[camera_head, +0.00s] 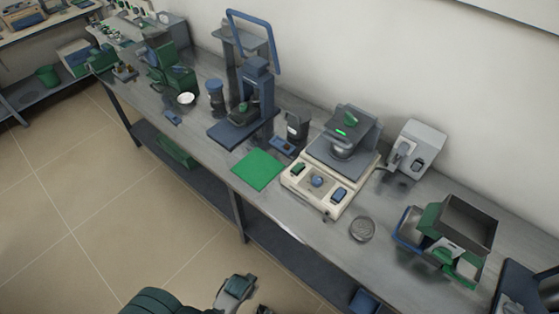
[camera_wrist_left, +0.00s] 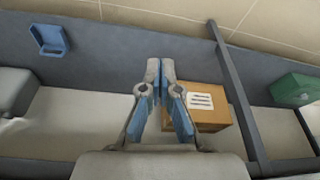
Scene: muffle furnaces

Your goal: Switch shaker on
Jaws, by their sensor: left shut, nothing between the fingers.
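A cream device (camera_head: 318,186) stands on the bench right of centre in the head view and looks like the shaker. Its front panel has a green switch (camera_head: 298,169), a round blue-grey knob (camera_head: 317,181) and a blue switch (camera_head: 339,194). A grey platform with a dark vessel (camera_head: 349,134) sits on top, with a small lit green strip. My left gripper (camera_wrist_left: 160,66) is shut and empty in the left wrist view. My left arm enters at the bottom of the head view, in front of and below the bench, apart from the device. My right gripper is not in view.
A green mat (camera_head: 258,169) lies left of the device, and a round metal dish (camera_head: 362,229) lies right of it. A blue-grey stand (camera_head: 254,95) rises behind the mat. A brown box (camera_wrist_left: 196,107) and a blue tray (camera_wrist_left: 49,39) show in the left wrist view.

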